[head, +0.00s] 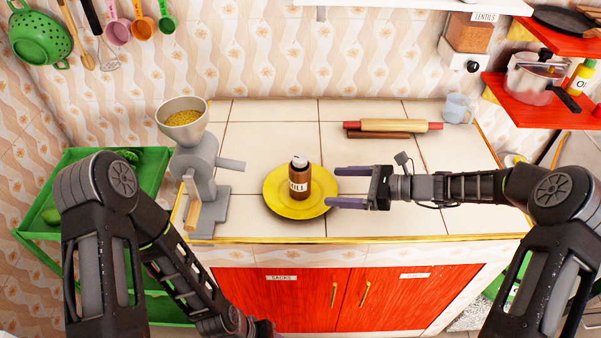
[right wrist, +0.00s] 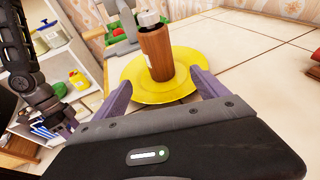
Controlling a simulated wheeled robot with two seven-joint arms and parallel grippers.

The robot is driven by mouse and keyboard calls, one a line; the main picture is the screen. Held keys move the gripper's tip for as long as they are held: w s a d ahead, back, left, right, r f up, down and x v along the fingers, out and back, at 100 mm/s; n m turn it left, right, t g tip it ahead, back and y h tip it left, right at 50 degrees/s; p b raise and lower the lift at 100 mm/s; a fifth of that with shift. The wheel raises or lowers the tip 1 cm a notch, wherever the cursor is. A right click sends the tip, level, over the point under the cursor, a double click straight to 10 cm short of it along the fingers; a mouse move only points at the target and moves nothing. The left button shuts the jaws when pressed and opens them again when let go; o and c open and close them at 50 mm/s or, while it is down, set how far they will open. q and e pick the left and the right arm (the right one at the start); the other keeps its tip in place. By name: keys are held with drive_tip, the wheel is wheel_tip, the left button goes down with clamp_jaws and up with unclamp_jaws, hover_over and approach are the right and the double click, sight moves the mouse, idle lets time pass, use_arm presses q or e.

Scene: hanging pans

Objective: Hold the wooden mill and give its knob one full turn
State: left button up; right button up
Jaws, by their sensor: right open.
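The wooden mill (head: 299,181) stands upright on a yellow plate (head: 285,209) on the tiled counter. It is brown with a white label, and its pale knob (head: 299,162) is on top. My right gripper (head: 338,187) is open, to the right of the mill, its fingers pointing at it with a gap between. In the right wrist view the mill (right wrist: 157,54) stands beyond and between the open fingertips (right wrist: 160,80), untouched. My left arm reaches down in front of the counter; its gripper (head: 268,328) is only partly in view at the bottom edge.
A grey grinder (head: 203,165) with a filled hopper stands left of the plate. A rolling pin (head: 393,126) lies at the back, with a glass mug (head: 457,108) at the back right. The counter's right front is clear under my right arm.

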sight(308, 186)
drive_tip(key=shift+w+f, duration=0.1)
drive_tip(key=shift+a+f, duration=0.1)
drive_tip(key=shift+a, duration=0.15)
drive_tip(key=b+x, duration=0.3)
drive_tip(key=x, duration=0.5)
drive_tip(key=shift+w+a+f, duration=0.1)
drive_tip(key=shift+f, duration=0.05)
drive_tip(key=shift+w+a+b, duration=0.2)
drive_tip(key=shift+a+b, duration=0.2)
drive_tip(key=shift+a, duration=0.2)
drive_tip(key=c, duration=1.6)
